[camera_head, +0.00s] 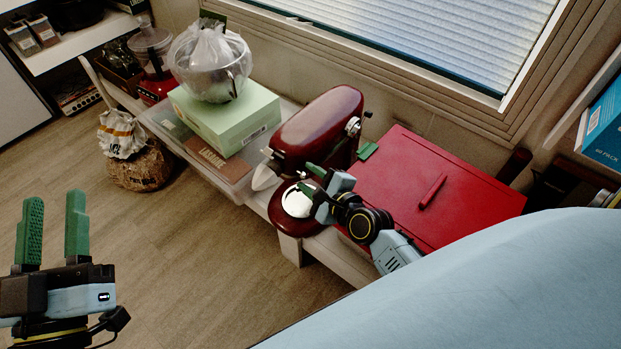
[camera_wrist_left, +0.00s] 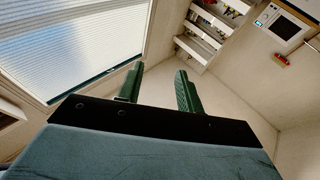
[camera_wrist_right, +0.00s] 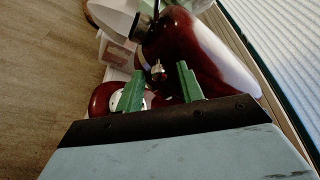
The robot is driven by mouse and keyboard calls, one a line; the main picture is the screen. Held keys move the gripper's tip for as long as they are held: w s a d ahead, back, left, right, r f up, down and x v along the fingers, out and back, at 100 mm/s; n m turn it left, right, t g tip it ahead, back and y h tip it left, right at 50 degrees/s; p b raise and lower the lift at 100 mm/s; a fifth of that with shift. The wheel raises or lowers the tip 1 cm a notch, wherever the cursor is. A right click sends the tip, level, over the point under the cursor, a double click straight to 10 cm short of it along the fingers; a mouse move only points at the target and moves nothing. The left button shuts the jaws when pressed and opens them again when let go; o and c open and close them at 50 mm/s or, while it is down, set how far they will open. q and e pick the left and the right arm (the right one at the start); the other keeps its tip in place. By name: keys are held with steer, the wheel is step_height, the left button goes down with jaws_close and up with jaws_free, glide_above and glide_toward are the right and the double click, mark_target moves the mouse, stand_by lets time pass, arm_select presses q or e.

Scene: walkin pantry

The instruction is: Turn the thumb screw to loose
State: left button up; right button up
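A dark red stand mixer (camera_head: 318,128) stands on a low bench, its rounded head above a round base with a silver plate. My right gripper (camera_head: 306,178) is open beside the mixer, near its head and base. In the right wrist view the mixer (camera_wrist_right: 190,45) fills the space ahead of the open fingers. A small silver knob (camera_wrist_right: 157,72), possibly the thumb screw, appears between the fingertips, not gripped. Whether they touch it cannot be told. Another silver knob (camera_head: 353,125) sits on the mixer's right side. My left gripper (camera_head: 54,203) is open and empty, far from the mixer.
A red box (camera_head: 440,185) lies right of the mixer. A sack (camera_head: 140,165) stands on the floor. A pale blue surface (camera_head: 500,290) fills the lower right. The floor between is clear.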

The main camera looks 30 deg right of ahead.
jaws_close()
steer(key=shift+n, duration=0.6)
steer(key=shift+n+t+h+p, duration=0.35)
steer(key=shift+n+t+h, duration=0.05)
steer(key=shift+n+t, duration=0.1)
arm_select(q)
steer(key=shift+w+a+f+g+y, duration=0.1)
steer(key=shift+w+f+g+y, duration=0.1)
steer(key=shift+f+g, duration=0.5)
steer(key=shift+w+a+f+g+y, duration=0.15)
steer(key=shift+f+g, duration=0.25)
steer(key=shift+f, duration=0.45)
arm_select(e)
steer(key=shift+s+a+f+n+t, duration=0.1)
steer(key=shift+n+t, duration=0.2)
steer(key=shift+n, duration=0.55)
steer(key=shift+f+n+t, duration=0.1)
steer(key=shift+n+t, duration=0.2)
steer(key=shift+n, duration=0.55)
arm_select(q)
steer(key=shift+d, duration=0.1)
arm_select(e)
steer(key=shift+h, duration=0.3)
